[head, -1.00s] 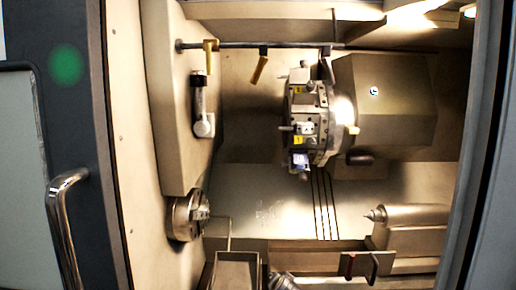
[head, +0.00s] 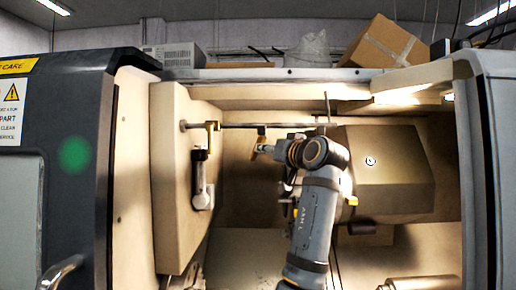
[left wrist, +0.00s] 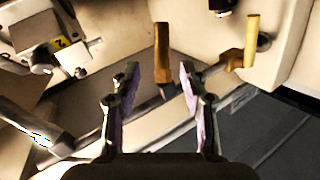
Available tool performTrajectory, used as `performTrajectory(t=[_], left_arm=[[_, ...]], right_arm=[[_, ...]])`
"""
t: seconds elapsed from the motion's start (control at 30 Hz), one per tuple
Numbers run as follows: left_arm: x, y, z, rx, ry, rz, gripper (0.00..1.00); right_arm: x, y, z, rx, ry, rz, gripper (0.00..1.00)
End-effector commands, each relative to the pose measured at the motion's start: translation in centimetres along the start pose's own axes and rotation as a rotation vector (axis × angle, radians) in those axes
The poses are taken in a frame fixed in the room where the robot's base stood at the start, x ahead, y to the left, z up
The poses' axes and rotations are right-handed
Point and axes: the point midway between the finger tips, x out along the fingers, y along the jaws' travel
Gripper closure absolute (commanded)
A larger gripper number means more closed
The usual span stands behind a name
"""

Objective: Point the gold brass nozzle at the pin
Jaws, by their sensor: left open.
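Two gold-coloured nozzles hang from a pipe (head: 232,126) inside the machine. One nozzle (head: 211,136) is near the pipe's left end. It also shows at the right of the left wrist view (left wrist: 251,42). The other nozzle (left wrist: 162,50) tilts at mid-pipe and is partly hidden by my left gripper (head: 264,148) in the head view. In the left wrist view, the open fingers of my left gripper (left wrist: 157,95) appear on either side of this nozzle's line, with gaps on both sides. A thin upright rod (head: 327,106) by the pipe may be the pin; I cannot tell.
A tool turret housing (head: 385,165) stands to the right, close behind my left arm. A wall panel with a handle (head: 201,180) is to the left. The door frames (head: 480,170) bound the opening on both sides. A cardboard box (head: 383,45) sits on top.

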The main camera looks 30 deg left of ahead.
Motion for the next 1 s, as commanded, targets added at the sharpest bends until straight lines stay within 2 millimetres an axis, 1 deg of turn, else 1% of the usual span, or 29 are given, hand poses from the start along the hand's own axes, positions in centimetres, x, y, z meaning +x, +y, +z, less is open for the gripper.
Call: performTrajectory(t=[0.03, 0.1, 0.2, 0.33, 0.4, 0.5, 0.77, 1.0], left_arm=[[1.2, -0.3, -0.6, 0.003, -0.001, -0.005, 0.56], [2.8, -0.3, -0.7, 0.005, -0.002, -0.005, 0.56], [4.9, -0.2, -0.7, 0.005, -0.002, -0.003, 0.56], [7.0, -0.2, -0.5, 0.003, -0.001, -0.002, 0.56], [7.8, -0.1, -0.4, 0.002, 0.000, -0.001, 0.56], [8.3, 0.0, -0.2, 0.002, 0.000, 0.000, 0.56], [8.4, 0.0, 0.0, 0.000, 0.000, 0.001, 0.56], [8.4, 0.0, 0.0, 0.000, 0.001, 0.001, 0.88]], right_arm=[[-1.3, 0.2, -0.1, -0.001, 0.000, 0.001, 0.60], [-2.3, 0.4, -0.3, -0.001, 0.001, 0.003, 0.60], [-3.5, 0.8, -0.4, -0.002, 0.001, 0.006, 0.60], [-4.5, 0.9, -0.5, -0.003, 0.001, 0.007, 0.60], [-4.8, 0.9, -0.5, -0.003, 0.001, 0.007, 0.60], [-5.0, 0.9, -0.6, -0.003, 0.002, 0.007, 0.60], [-4.9, 0.8, -0.6, -0.002, 0.002, 0.006, 0.60], [-4.9, 0.3, -0.6, 0.000, 0.003, -0.001, 0.60]])
